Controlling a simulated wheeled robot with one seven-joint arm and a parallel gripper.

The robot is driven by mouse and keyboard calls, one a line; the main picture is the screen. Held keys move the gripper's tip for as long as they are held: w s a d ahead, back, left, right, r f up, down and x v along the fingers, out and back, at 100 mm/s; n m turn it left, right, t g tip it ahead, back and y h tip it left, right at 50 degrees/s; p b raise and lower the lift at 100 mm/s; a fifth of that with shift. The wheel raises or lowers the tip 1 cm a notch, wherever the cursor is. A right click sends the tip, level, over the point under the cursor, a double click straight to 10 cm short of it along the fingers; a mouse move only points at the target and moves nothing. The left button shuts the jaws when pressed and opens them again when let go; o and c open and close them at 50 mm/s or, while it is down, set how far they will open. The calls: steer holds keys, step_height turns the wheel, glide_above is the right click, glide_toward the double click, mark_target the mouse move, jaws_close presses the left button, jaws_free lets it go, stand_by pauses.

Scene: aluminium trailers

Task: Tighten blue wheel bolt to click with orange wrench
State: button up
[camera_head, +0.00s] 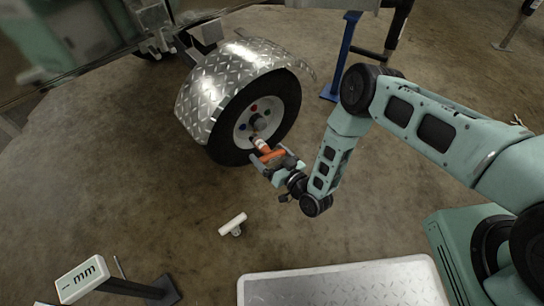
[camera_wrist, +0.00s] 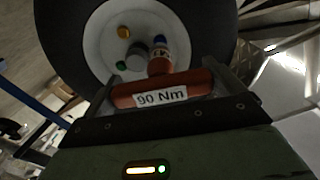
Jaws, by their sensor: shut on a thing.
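The orange wrench (camera_head: 268,155), with a white band near its head, is held in my gripper (camera_head: 276,166) in front of the wheel (camera_head: 243,130). In the wrist view my gripper (camera_wrist: 162,92) is shut across the orange wrench (camera_wrist: 125,96), which carries a "90 Nm" label. The wrench head points at the wheel hub face. A blue wheel bolt (camera_wrist: 159,39) shows at the tip of the wrench head. Whether the socket sits over it or just short of it I cannot tell. A yellow bolt (camera_wrist: 124,31) and a green bolt (camera_wrist: 121,65) show beside the grey hub centre (camera_wrist: 138,55).
A shiny tread-plate fender (camera_head: 215,85) arches over the wheel. A white object (camera_head: 233,223) lies on the floor, a sign marked "mm" (camera_head: 82,276) stands at lower left, and a metal-topped platform (camera_head: 345,288) is at the bottom. A blue post (camera_head: 342,55) stands behind the wheel.

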mark_target(259, 144)
steer(key=shift+b+x, duration=1.05)
steer(key=shift+x, duration=1.85)
steer(key=m, duration=0.3)
steer(key=m+b, duration=0.1)
steer(key=m, duration=0.1)
steer(key=shift+d+f+m, duration=0.1)
steer(key=shift+f+m, duration=0.1)
steer(key=shift+m, duration=0.2)
steer(key=m+b, duration=0.2)
steer(key=m, duration=0.3)
steer(key=shift+f, duration=0.1)
steer(key=m+b, duration=0.4)
steer(key=m, duration=0.3)
steer(key=m+b, duration=0.1)
steer(key=m, duration=0.2)
steer(key=shift+r+m+b, duration=0.35)
steer(key=shift+r+m, duration=0.05)
steer(key=shift+m, duration=0.1)
